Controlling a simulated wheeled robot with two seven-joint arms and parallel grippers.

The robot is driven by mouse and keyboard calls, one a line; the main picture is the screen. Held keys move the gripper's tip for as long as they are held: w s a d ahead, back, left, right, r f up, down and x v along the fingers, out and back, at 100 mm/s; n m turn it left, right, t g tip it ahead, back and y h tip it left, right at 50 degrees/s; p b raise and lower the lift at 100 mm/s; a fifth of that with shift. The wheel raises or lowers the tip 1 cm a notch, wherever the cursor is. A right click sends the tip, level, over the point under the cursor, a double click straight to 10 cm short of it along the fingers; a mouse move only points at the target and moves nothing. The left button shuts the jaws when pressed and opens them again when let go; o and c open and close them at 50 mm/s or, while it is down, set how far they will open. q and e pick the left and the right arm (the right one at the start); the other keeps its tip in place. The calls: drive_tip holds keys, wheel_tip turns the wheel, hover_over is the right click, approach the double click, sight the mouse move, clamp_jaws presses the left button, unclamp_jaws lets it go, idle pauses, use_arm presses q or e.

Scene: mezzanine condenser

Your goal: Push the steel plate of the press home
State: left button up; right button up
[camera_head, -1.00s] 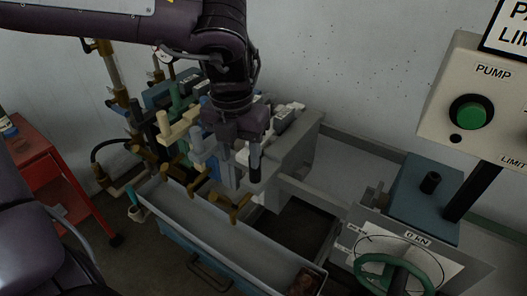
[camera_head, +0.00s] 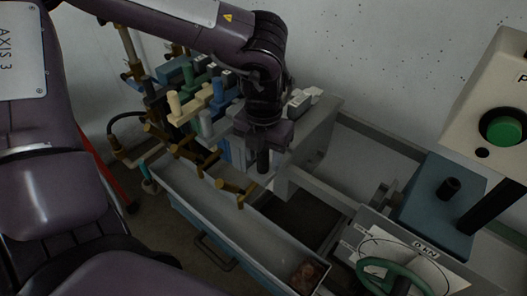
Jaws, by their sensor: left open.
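The press stands against the wall. Its plates (camera_head: 190,100), with blue, green, tan and grey handles, are packed at its left end. I cannot tell for certain which one is the steel plate; a grey handle (camera_head: 206,124) stands nearest my gripper on the front side. My left gripper (camera_head: 263,158) points down at the right end of the plate pack, beside the pale end block (camera_head: 310,135). It is open with nothing seen between its fingers, and it hides part of the pack behind it. I cannot tell whether it touches a plate. My right gripper is out of view.
A long grey trough (camera_head: 235,232) runs below the press, with brass taps (camera_head: 235,188) over it. A green handwheel (camera_head: 400,272) and a blue block (camera_head: 435,200) are at the right. A green pump button (camera_head: 503,130) sits on a panel.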

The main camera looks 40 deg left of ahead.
use_arm(q)
drive_tip(key=shift+s, duration=0.15)
clamp_jaws()
drive_tip(key=a, duration=0.4)
drive_tip(key=shift+w+a+r+b, duration=0.15)
drive_tip(key=shift+w+a+b, duration=0.1)
drive_tip(key=shift+w+b, duration=0.1)
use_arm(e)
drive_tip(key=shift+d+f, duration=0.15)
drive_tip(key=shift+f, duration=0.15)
use_arm(q)
drive_tip(key=shift+c, duration=1.2)
unclamp_jaws()
drive_tip(key=shift+a, duration=0.1)
drive_tip(key=shift+o, duration=1.2)
drive_tip(key=shift+s+a, duration=0.1)
drive_tip(key=shift+a, duration=0.05)
